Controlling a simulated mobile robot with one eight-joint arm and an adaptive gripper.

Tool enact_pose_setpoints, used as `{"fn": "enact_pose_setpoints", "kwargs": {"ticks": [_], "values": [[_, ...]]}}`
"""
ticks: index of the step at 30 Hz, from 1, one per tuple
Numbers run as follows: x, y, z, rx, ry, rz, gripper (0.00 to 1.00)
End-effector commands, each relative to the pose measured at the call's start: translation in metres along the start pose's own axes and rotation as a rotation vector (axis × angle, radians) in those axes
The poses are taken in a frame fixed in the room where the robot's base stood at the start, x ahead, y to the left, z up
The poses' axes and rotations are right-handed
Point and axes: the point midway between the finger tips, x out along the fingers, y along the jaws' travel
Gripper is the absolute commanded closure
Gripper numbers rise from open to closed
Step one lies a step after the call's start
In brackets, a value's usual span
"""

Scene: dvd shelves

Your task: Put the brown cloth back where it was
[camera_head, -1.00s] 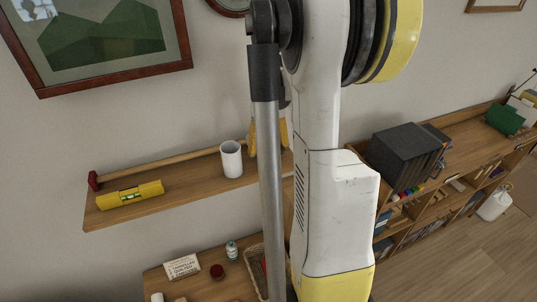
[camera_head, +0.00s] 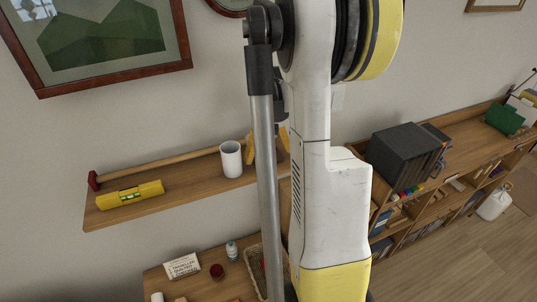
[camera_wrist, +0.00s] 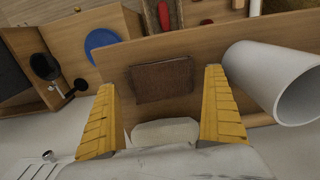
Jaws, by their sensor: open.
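The brown cloth (camera_wrist: 162,80) shows in the wrist view as a small dark folded rectangle lying on the wooden wall shelf (camera_wrist: 215,45). In the head view the cloth is hidden behind my arm. My gripper (camera_wrist: 160,84) is open, its two yellow fingers wide apart on either side of the cloth as seen from the wrist. I see no finger gripping the cloth; the exact gap to it is hard to tell. In the head view the yellow fingers (camera_head: 267,146) show partly behind my arm at the right part of the shelf (camera_head: 150,212).
A white cup (camera_head: 230,160) stands on the shelf close to the fingers; it is large at the right of the wrist view (camera_wrist: 280,85). A yellow level (camera_head: 130,194) and a long-handled hammer (camera_head: 150,164) lie further left. A grey box (camera_head: 402,150) stands on the right bookcase.

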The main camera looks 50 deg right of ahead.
Motion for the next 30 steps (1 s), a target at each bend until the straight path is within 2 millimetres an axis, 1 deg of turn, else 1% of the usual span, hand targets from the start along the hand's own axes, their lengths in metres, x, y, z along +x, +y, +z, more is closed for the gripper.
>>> {"fn": "enact_pose_setpoints", "kwargs": {"ticks": [5, 9, 12, 15, 19, 24, 26, 28, 29, 30], "values": [[-0.03, 0.0, 0.001, 0.0, 0.0, 0.0, 0.0], [-0.064, 0.0, 0.001, 0.0, 0.0, 0.0, 0.0], [-0.085, 0.0, 0.0, 0.0, 0.0, 0.0, 0.0], [-0.101, 0.0, 0.0, 0.0, 0.0, 0.0, 0.0], [-0.114, 0.0, 0.0, 0.0, 0.0, 0.0, 0.0], [-0.118, -0.001, 0.001, -0.001, 0.001, 0.0, 0.0], [-0.12, -0.006, 0.002, -0.008, 0.008, 0.001, 0.0], [-0.125, -0.023, 0.007, -0.03, 0.03, 0.005, 0.0], [-0.128, -0.033, 0.01, -0.045, 0.047, 0.007, 0.0], [-0.133, -0.051, 0.017, -0.069, 0.074, 0.01, 0.0]]}}
